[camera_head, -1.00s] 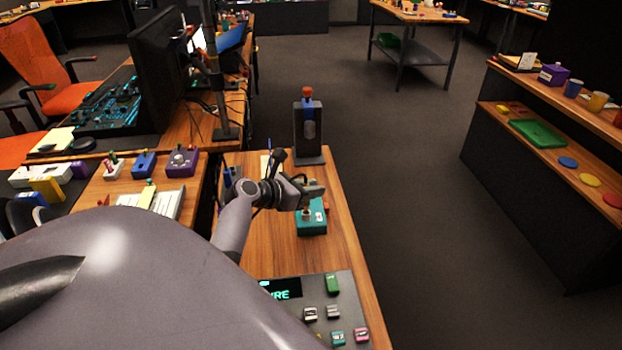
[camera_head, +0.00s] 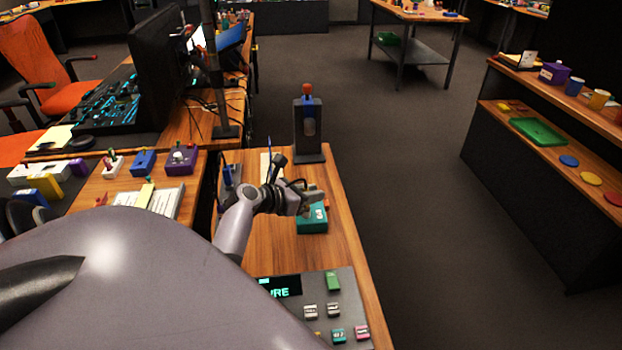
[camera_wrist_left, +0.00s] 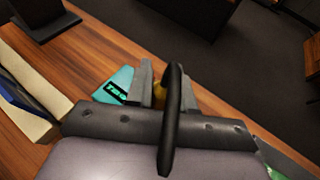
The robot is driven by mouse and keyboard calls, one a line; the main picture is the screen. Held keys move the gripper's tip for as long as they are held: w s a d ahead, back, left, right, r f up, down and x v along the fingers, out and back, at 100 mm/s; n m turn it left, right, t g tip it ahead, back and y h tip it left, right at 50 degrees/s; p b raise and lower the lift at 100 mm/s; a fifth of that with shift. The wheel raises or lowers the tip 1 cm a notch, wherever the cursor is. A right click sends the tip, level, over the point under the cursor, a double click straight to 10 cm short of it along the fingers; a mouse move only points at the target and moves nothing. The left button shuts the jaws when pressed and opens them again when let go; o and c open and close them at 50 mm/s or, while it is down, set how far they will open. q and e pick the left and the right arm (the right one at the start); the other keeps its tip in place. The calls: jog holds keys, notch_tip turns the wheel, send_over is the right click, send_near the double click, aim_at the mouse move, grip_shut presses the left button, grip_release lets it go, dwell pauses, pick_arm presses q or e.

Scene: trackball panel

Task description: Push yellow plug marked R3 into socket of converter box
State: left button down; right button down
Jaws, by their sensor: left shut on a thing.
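The teal box (camera_head: 312,224) with a light marking on its face, which looks like the converter box, stands on the wooden table. My left gripper (camera_head: 314,200) is at the box's upper edge and hides part of its top. In the left wrist view, a yellow piece (camera_wrist_left: 159,92), likely the yellow plug, shows between the fingers of my shut left gripper (camera_wrist_left: 158,80). Its R3 mark is not visible. The teal box (camera_wrist_left: 116,86) shows just beside the fingers there. The socket is hidden, and I cannot tell whether the plug touches it. My right gripper is not in view.
A dark stand (camera_head: 308,140) with a red top is behind the box. A grey panel (camera_head: 350,300) with several coloured blocks lies at the front. The table is bare right of the box. A desk with a monitor (camera_head: 158,70) is on the left.

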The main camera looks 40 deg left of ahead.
pick_arm(q)
jog(key=shift+f, duration=0.25)
jog(key=c, duration=0.9)
grip_release()
jog(key=d+v, duration=0.1)
jog(key=v, duration=0.6)
jog(key=shift+a+p, duration=0.3)
jog(key=shift+a, duration=0.1)
jog(key=shift+r, duration=0.1)
